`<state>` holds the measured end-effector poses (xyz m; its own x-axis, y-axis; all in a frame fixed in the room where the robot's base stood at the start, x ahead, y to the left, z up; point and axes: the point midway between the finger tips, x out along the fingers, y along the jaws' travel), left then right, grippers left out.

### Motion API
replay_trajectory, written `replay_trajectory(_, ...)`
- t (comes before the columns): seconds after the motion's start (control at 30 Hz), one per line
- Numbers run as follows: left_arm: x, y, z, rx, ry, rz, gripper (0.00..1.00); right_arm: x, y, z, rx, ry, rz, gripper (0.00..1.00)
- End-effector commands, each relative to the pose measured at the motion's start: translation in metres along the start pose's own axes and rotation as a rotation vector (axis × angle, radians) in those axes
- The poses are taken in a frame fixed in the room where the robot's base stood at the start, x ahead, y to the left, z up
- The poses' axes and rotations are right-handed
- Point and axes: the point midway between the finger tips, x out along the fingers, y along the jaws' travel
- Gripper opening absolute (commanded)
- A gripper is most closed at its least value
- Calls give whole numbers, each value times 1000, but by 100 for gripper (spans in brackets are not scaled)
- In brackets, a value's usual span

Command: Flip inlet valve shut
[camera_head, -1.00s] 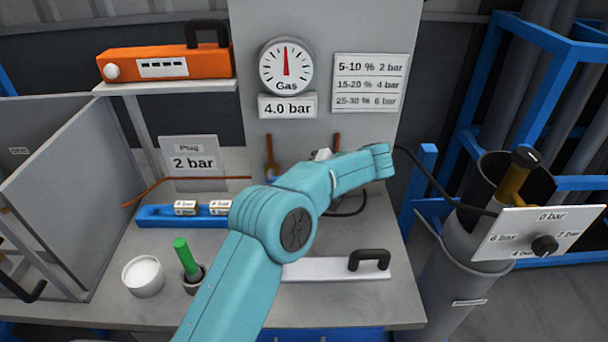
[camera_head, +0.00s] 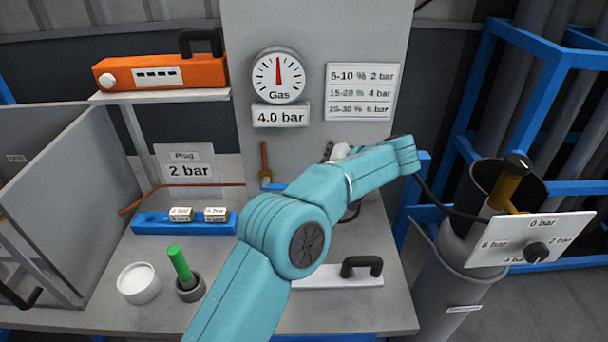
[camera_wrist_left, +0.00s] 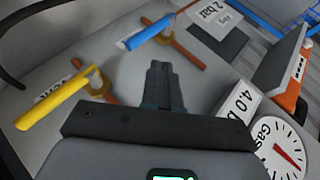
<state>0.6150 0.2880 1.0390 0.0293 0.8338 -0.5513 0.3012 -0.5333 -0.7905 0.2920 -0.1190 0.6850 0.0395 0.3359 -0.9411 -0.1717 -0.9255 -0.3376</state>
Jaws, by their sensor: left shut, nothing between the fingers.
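My left gripper (camera_wrist_left: 163,88) shows in the left wrist view, its fingers together and empty. A valve with a blue handle (camera_wrist_left: 148,34) lies beyond its fingertips. A valve with a yellow handle (camera_wrist_left: 50,101) is to the left of the fingers. Both handles look set across their copper pipes, and the fingers appear apart from both. A label beside the yellow handle is too blurred to read, so I cannot tell which valve is the inlet. In the head view, part of the blue handle (camera_head: 272,186) shows left of my left arm, which hides the yellow handle. My right gripper is out of view.
The gas gauge (camera_head: 279,77) reads above a "4.0 bar" sign (camera_head: 281,115) on the grey panel. A blue block (camera_head: 184,222), white cup (camera_head: 139,283) and green rod (camera_head: 180,264) stand on the bench. A regulator plate (camera_head: 531,240) is at right.

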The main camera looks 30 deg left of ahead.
Motion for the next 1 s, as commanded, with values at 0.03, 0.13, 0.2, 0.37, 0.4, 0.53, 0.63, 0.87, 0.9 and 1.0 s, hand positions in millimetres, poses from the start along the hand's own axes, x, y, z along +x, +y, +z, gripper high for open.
replay_trajectory(0.03, -10, 2, -1, -1, 5, 2, 0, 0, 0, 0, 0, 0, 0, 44)
replay_trajectory(0.13, -26, 4, -1, 0, 4, 1, 0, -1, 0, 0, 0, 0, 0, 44)
replay_trajectory(0.2, -33, 6, -1, -1, 2, 0, 0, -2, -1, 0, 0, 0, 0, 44)
replay_trajectory(0.37, -42, 7, 0, 0, 2, 0, 0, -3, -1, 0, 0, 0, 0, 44)
replay_trajectory(0.4, -43, 7, 0, -1, 1, 0, 0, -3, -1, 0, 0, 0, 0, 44)
replay_trajectory(0.53, -44, 8, 0, -1, 1, 0, 0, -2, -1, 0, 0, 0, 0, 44)
replay_trajectory(0.63, -44, 8, 0, -1, 1, 0, 0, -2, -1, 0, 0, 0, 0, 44)
replay_trajectory(0.87, -44, 8, 0, -1, 1, 0, 0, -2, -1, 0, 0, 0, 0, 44)
replay_trajectory(0.9, -44, 8, 0, -1, 1, 0, 0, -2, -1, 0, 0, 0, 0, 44)
replay_trajectory(1.0, -44, 8, 0, -1, 1, 0, 0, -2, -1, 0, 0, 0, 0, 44)
